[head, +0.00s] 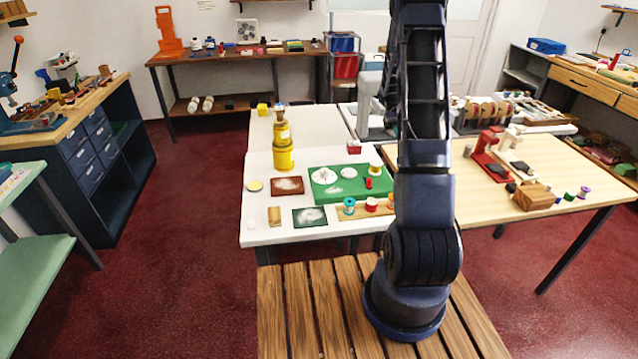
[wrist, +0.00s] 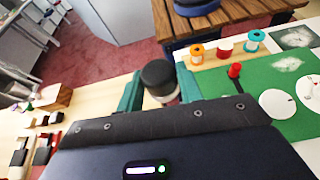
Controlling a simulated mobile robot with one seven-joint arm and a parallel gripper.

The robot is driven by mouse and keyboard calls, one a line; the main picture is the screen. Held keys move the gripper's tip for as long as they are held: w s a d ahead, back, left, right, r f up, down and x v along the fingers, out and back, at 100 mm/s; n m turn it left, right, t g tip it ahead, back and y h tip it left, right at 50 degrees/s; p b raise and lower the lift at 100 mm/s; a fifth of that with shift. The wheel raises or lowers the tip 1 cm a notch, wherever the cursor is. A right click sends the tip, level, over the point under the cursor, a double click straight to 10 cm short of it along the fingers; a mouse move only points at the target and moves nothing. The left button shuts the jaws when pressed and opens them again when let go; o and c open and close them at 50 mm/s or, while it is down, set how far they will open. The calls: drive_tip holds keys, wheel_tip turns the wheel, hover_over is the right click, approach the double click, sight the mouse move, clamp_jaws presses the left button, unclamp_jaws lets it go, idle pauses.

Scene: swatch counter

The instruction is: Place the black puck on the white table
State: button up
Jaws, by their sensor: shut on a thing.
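In the wrist view my gripper (wrist: 159,90) has its two green fingers either side of a black round puck (wrist: 158,74) and is shut on it. A paler part shows just below the black top; I cannot tell whether it belongs to the puck. In the head view my arm hides the gripper and the puck. The white table (head: 262,234) stands left of my arm, with bare patches along its front left edge and at its far end.
On the white table are a green mat (head: 320,197), a yellow bottle (head: 283,150), a brown card (head: 287,186), a dark green card (head: 310,217) and several thread spools (head: 371,204). A pale wood table (head: 550,160) with a red stand (head: 490,158) adjoins at right.

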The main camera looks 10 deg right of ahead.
drive_tip(key=w+a+m+t+y, duration=0.2)
drive_tip(key=w+a+m+y, duration=0.2)
drive_tip(key=a+m+y, duration=0.45)
wheel_tip(320, 180, up, 11)
drive_tip(key=m+t+y, duration=0.5)
drive_tip(key=m+t, duration=0.6)
drive_tip(key=t, duration=0.2)
hover_over(316, 156)
drive_tip(key=f, duration=0.4)
drive_tip(key=shift+w+a+f, duration=0.15)
drive_tip(key=shift+w+f, duration=0.05)
drive_tip(key=shift+f, duration=0.2)
wheel_tip(316, 156, down, 20)
drive_tip(key=shift+f, duration=0.25)
drive_tip(key=shift+c, duration=0.5)
drive_tip(key=o, duration=1.1)
